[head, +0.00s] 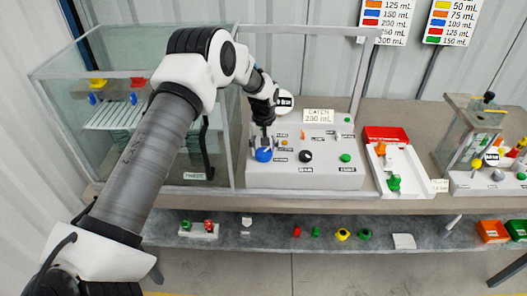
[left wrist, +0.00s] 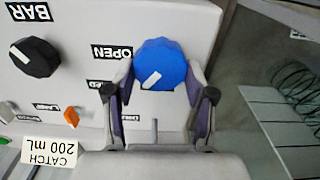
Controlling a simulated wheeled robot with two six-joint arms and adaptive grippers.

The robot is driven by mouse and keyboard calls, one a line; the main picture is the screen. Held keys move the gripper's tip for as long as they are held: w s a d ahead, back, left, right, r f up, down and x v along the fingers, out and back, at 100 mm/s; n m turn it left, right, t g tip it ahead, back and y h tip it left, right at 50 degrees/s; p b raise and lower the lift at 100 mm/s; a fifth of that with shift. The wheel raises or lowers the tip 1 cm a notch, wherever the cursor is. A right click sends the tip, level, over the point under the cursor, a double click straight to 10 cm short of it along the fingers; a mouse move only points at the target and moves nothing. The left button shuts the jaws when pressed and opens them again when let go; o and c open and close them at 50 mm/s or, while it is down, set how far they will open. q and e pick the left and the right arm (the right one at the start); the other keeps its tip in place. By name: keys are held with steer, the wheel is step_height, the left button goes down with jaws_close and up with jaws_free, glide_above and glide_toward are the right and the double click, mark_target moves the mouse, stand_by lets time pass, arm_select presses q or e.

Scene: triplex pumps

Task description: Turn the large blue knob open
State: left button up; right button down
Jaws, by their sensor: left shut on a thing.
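The large blue knob (head: 263,155) sits at the left end of the white control panel (head: 300,178), low on its face. In the left wrist view the blue knob (left wrist: 160,66) lies between the two fingers, and its white pointer mark slants to the lower left. An OPEN label (left wrist: 112,52) is beside it. My left gripper (head: 264,145) reaches down to the panel and is shut on the knob; it also shows in the left wrist view (left wrist: 158,92). My right gripper is not in view.
A black knob (head: 306,156) and a green knob (head: 345,158) are on the same panel. A glass tank (head: 150,170) stands to the left. A red and white tray (head: 385,133) is to the right. A lower shelf holds several small coloured parts.

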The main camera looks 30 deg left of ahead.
mark_target(265, 152)
arm_select(q)
steer(key=m+b, duration=0.1)
steer(key=m, duration=0.4)
steer(key=shift+d+m, duration=0.1)
steer(key=shift+m, duration=0.2)
steer(key=m+b, duration=0.1)
steer(key=m, duration=0.4)
stand_by(0.4)
steer(key=o, duration=1.2)
steer(key=shift+c, duration=0.2)
step_height(265, 152, up, 12)
steer(key=shift+d, duration=0.1)
